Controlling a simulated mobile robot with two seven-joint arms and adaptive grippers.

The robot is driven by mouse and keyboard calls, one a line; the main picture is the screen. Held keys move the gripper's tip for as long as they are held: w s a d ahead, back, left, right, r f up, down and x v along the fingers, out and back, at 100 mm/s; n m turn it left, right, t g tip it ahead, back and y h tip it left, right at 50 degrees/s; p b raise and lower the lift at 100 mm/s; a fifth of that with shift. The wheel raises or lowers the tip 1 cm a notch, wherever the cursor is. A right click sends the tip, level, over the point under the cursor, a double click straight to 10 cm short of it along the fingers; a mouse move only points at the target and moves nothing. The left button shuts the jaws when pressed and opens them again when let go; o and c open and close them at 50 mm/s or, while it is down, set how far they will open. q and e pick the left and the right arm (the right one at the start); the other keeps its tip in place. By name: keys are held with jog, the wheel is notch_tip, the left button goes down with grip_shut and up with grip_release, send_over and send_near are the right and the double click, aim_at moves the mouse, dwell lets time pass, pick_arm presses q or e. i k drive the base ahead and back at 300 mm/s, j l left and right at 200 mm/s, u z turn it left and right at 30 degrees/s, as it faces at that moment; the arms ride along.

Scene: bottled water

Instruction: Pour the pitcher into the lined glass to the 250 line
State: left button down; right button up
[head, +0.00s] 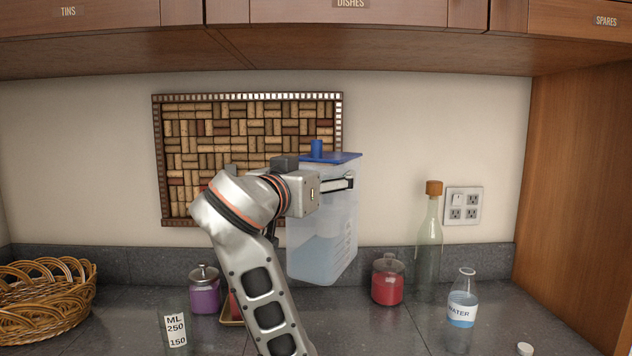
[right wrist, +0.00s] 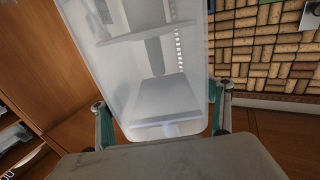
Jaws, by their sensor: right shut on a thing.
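The pitcher (head: 322,225) is a tall translucent container with a blue lid, partly filled with clear water. It is held up above the counter, slightly tilted, in front of the wall. My right gripper (head: 338,184) is shut on its upper part; the right wrist view shows the pitcher (right wrist: 165,85) between the two fingers. The lined glass (head: 175,331) stands on the counter at lower left, with a white label reading ML, 250 and 150. Its lower part is cut off by the frame edge, and I see no clear water level in it. My left gripper is not in view.
A wicker basket (head: 45,298) is at far left and a purple jar (head: 205,292) behind the glass. A red jar (head: 387,282), a corked bottle (head: 429,245) and a flask labelled WATER (head: 462,300) stand right. A white cap (head: 525,349) lies at front right. Cabinets hang above.

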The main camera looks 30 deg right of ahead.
aim_at(177, 332)
jog(key=k+j, duration=0.75)
jog(key=k, duration=0.1)
